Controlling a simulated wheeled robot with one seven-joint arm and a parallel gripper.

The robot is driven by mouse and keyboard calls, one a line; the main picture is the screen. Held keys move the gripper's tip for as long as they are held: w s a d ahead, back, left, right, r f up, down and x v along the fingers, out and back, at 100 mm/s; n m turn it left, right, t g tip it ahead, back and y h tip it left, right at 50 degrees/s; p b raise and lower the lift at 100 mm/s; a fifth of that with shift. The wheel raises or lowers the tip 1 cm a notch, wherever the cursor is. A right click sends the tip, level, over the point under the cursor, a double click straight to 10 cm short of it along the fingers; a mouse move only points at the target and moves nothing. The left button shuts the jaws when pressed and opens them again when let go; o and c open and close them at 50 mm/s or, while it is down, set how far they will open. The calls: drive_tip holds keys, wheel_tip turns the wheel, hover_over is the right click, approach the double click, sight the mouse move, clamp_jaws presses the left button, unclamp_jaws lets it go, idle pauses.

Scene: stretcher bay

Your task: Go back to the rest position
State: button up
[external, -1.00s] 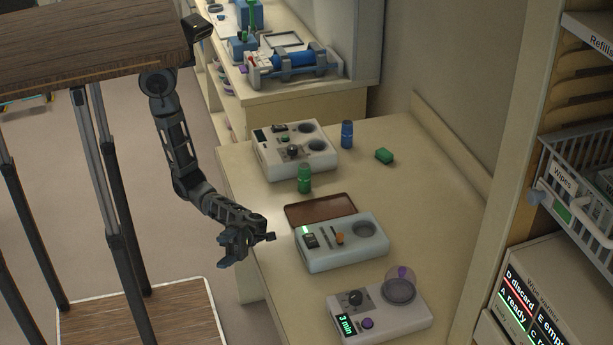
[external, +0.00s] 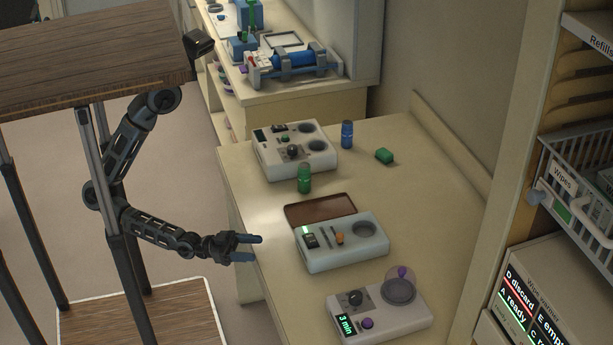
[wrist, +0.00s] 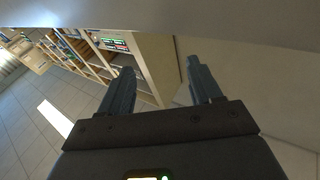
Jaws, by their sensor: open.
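My gripper (external: 250,248) is open and empty at the left edge of the counter in the external view, pointing right. My arm bends below the wooden top of my body, with its elbow at the left. In the wrist view the two fingers (wrist: 158,88) stand apart with nothing between them. A pale surface crosses the top of that view, close to the camera, and shelving shows beyond the fingers.
Floor is clear left of the counter.

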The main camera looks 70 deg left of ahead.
sight(239, 214)
drive_tip(key=a+n+y, duration=0.1)
drive_tip(key=a, duration=0.2)
drive_tip(key=w+a+f+n+y, duration=0.1)
drive_tip(key=a+y, duration=0.1)
drive_tip(key=a, duration=0.2)
drive_tip(key=w+a+n+y, duration=0.1)
drive_tip(key=a+n+y, duration=0.1)
drive_tip(key=a, duration=0.2)
drive_tip(key=shift+w+a+f+t, duration=0.1)
drive_tip(key=shift+a+f+t, duration=0.15)
drive_tip(key=shift+f+t, duration=0.05)
drive_tip(key=a+y, duration=0.1)
drive_tip(key=a, duration=0.2)
drive_tip(key=a+n+y, duration=0.1)
drive_tip(key=a, duration=0.2)
drive_tip(key=a+n+y, duration=0.1)
drive_tip(key=a+y, duration=0.1)
drive_tip(key=a, duration=0.1)
drive_tip(key=shift+s+f, duration=0.25)
drive_tip(key=shift+s, duration=0.1)
drive_tip(key=s+a+g+y, duration=0.1)
drive_tip(key=s+a, duration=0.2)
drive_tip(key=a, duration=0.6)
drive_tip(key=s+a+r+n+g+y, duration=0.1)
drive_tip(key=s+a+g, duration=0.1)
drive_tip(key=a, duration=0.8)
drive_tip(key=shift+s+r, duration=0.3)
drive_tip(key=shift+s, duration=0.25)
